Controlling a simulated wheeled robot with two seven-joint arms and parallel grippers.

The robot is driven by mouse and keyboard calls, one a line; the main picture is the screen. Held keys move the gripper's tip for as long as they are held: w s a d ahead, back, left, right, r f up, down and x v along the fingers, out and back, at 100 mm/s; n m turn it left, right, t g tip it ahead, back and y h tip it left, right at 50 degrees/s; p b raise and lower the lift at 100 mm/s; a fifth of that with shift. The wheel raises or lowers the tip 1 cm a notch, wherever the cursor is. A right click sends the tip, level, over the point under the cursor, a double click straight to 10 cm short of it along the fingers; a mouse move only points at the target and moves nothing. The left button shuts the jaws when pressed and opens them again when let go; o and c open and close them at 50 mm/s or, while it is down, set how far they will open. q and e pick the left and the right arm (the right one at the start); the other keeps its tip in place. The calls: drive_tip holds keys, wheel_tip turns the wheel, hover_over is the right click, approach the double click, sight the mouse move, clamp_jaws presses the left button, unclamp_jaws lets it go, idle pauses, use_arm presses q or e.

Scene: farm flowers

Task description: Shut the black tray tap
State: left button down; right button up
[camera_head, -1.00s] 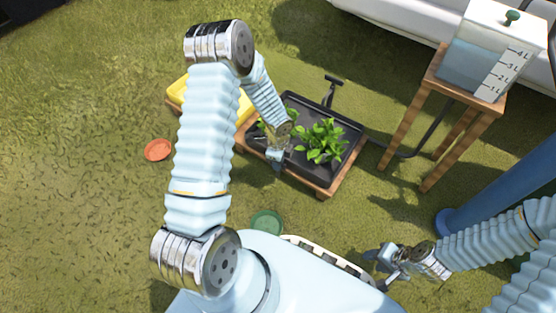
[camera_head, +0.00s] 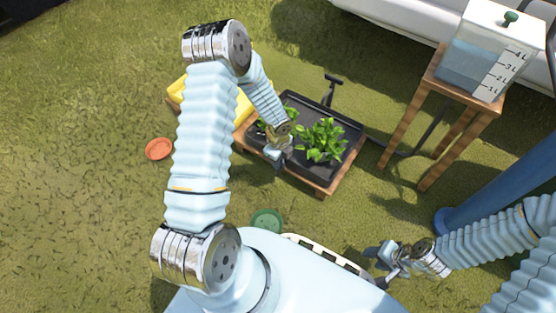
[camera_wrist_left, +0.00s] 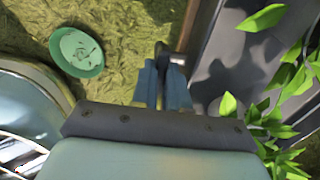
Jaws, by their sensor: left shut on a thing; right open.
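The black tray (camera_head: 345,165) sits on a low wooden stand and holds leafy plants (camera_head: 321,139). My left gripper (camera_head: 278,164) is at the tray's near left edge. In the left wrist view, its two blue fingers (camera_wrist_left: 163,82) are close together beside the tray wall (camera_wrist_left: 222,50), shut on a small dark part (camera_wrist_left: 181,59) that looks like the tray tap's handle. The fingers hide most of it, so its exact angle cannot be told. My right gripper (camera_head: 388,258) is open and empty at the lower right, away from the tray.
A water tank (camera_head: 490,50) stands on a tall wooden stool (camera_head: 425,115) at the right. A black T-shaped fitting (camera_head: 332,82) rises behind the tray. A green saucer (camera_head: 266,221) and an orange saucer (camera_head: 159,149) lie on the grass. A yellow thing (camera_head: 177,90) is left of the tray.

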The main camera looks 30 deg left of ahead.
use_arm(q)
drive_tip(key=c, duration=1.1)
unclamp_jaws()
drive_tip(key=shift+c, duration=0.2)
drive_tip(key=shift+r, duration=0.1)
wheel_tip(320, 180, up, 14)
drive_tip(key=p, duration=0.3)
drive_tip(key=shift+f+p, duration=0.2)
drive_tip(key=shift+p, duration=0.1)
